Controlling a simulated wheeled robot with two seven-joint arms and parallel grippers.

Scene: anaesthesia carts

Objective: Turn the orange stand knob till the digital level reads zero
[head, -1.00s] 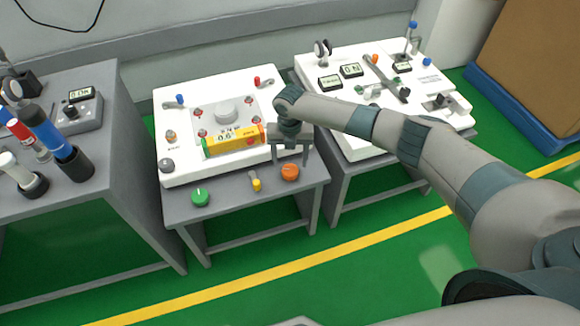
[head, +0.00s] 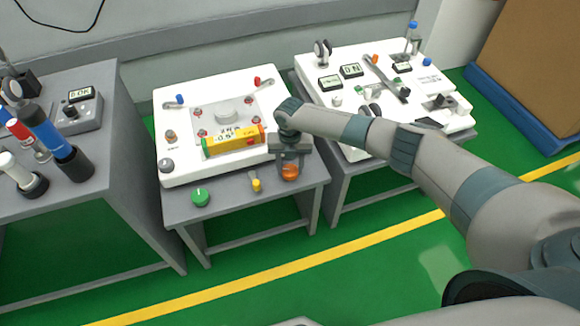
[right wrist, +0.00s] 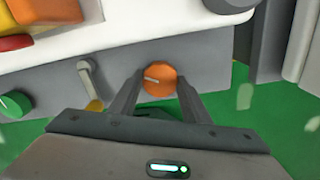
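The orange stand knob (head: 290,173) is at the front right of the middle table; it also shows in the right wrist view (right wrist: 158,80), with a pale pointer line. My right gripper (head: 290,168) reaches down over it. In the right wrist view its fingers (right wrist: 158,76) stand open, one on each side of the knob; I cannot tell whether they touch it. My left gripper is not in view.
A green knob (head: 200,197) and a yellow lever (head: 256,185) sit left of the orange knob along the same table front. A white panel with gauges (head: 420,75) stands on the right table. The left table holds bottles and a meter (head: 80,110).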

